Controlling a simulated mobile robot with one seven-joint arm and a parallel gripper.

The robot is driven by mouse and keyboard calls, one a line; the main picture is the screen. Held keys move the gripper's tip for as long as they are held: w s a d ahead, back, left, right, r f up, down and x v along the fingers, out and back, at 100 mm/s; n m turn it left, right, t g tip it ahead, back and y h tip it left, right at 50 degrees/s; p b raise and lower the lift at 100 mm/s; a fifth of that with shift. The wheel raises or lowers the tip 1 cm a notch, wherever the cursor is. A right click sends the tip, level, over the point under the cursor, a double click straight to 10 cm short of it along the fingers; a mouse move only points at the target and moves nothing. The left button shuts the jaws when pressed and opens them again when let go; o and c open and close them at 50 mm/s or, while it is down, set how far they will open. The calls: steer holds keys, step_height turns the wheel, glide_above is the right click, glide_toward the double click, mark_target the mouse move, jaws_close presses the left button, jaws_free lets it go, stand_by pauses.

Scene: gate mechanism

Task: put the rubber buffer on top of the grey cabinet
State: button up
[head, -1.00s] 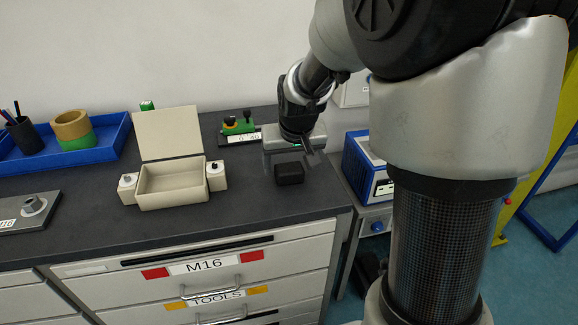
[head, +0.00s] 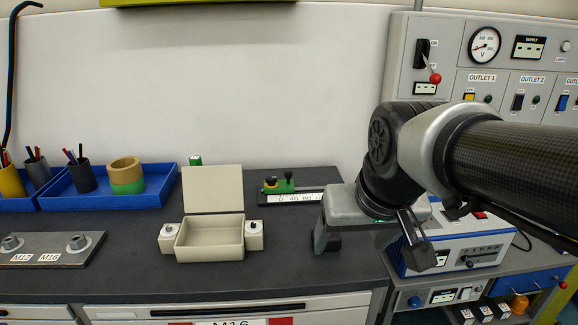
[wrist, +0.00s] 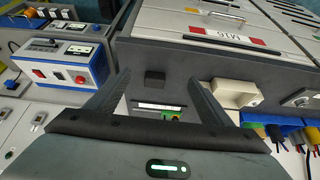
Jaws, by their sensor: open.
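The rubber buffer looks to be the small black block (wrist: 154,78) on the dark worktop (head: 120,285) of the drawer unit. In the wrist view it shows between and beyond my open fingers, apart from them. In the head view my gripper (head: 368,252) hangs over the worktop's right end, its two fingers spread wide. A low grey cabinet (head: 415,300) with a meter stands right of the drawer unit. I cannot tell whether it is the one named.
A blue and white power supply (head: 470,240) stands on the low grey cabinet, close to my gripper. An open beige box (head: 210,240) and a green gauge with a scale (head: 292,198) are left of my gripper. A grey panel (head: 500,75) with outlets rises behind at right.

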steer(key=s, duration=0.6)
steer(key=shift+s+f, duration=0.25)
steer(key=shift+f, duration=0.2)
steer(key=shift+r, duration=0.1)
step_height(320, 180, up, 4)
steer(key=p, duration=0.4)
